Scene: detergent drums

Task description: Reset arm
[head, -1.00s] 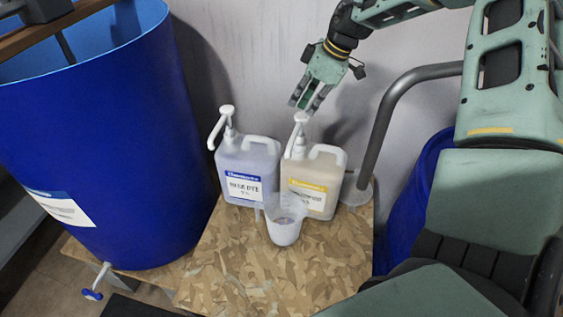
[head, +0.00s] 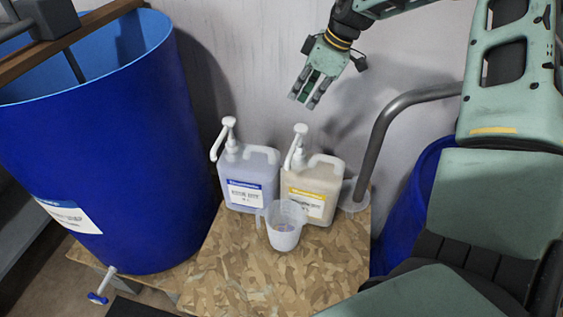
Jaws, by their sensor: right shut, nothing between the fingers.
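My right gripper (head: 305,96) hangs in the air at the upper middle of the head view, in front of the wall. It points down and left, above the pump of the yellow-labelled jug (head: 308,193) and apart from it. Its fingers are shut with nothing between them. The blue-labelled jug (head: 247,180) with a white pump stands to the left of the yellow-labelled one. A translucent measuring cup (head: 284,230) stands upright in front of the two jugs, with some contents at its bottom. My left gripper is not in view.
A wooden chipboard top (head: 265,280) carries the jugs and cup; its front is clear. A large open blue drum (head: 110,150) with a tap (head: 100,290) stands at left. Another blue drum (head: 405,225) is partly hidden at right, near a bent grey pipe (head: 380,125).

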